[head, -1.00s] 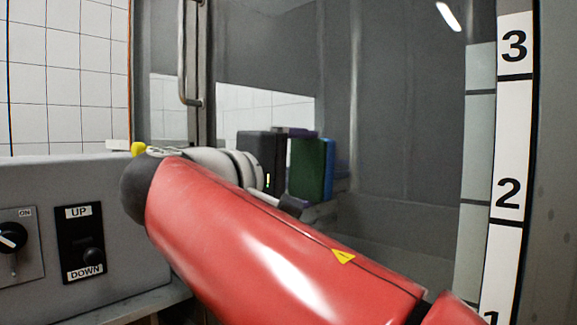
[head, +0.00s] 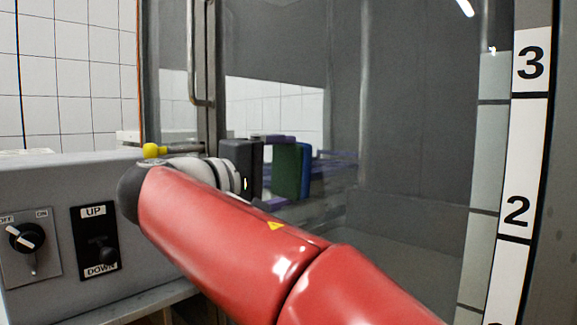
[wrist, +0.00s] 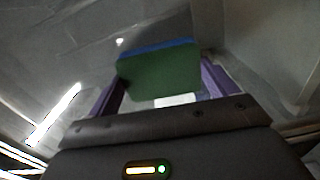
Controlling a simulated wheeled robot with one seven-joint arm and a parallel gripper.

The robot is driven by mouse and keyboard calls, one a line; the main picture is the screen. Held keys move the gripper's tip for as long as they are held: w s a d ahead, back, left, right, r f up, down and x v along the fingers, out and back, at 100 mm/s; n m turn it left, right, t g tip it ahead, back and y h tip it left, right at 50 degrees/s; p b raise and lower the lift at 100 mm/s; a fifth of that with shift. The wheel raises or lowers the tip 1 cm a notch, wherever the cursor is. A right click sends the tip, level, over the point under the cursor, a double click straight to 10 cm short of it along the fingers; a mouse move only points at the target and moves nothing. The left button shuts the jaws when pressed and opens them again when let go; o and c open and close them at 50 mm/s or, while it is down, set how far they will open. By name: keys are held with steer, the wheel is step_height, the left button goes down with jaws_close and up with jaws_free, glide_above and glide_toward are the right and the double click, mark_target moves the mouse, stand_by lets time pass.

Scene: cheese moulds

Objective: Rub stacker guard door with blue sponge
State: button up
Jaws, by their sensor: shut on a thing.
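The sponge (head: 286,170) has a dark green layer and a blue layer on its far side. In the wrist view the sponge (wrist: 160,76) sits between two purple fingers, its blue layer at the far edge. My gripper (wrist: 160,88) is shut on it. The stacker guard door (head: 415,120) is a large grey, glossy panel with a long metal handle (head: 196,75) at the left. The sponge's blue side faces the panel. I cannot tell whether they touch. My red arm hides the lower part of the door.
A grey control box (head: 150,235) with a rotary switch (head: 27,238) and an UP/DOWN lever (head: 100,248) stands at the left. A numbered white strip (head: 515,170) runs up the right side. White tiles (head: 75,75) cover the wall at the left.

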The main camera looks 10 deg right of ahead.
steer(key=shift+w+a+p, duration=0.4)
steer(key=shift+w+a, duration=0.25)
steer(key=shift+w, duration=0.4)
steer(key=shift+w+a+p, duration=0.4)
steer(key=shift+w+a, duration=0.3)
steer(key=shift+w, duration=0.3)
steer(key=shift+w+a+p, duration=0.4)
steer(key=shift+w+a, duration=0.25)
steer(key=shift+w, duration=0.4)
steer(key=shift+v, duration=3)
steer(key=shift+v, duration=1.5)
steer(key=shift+f, duration=0.1)
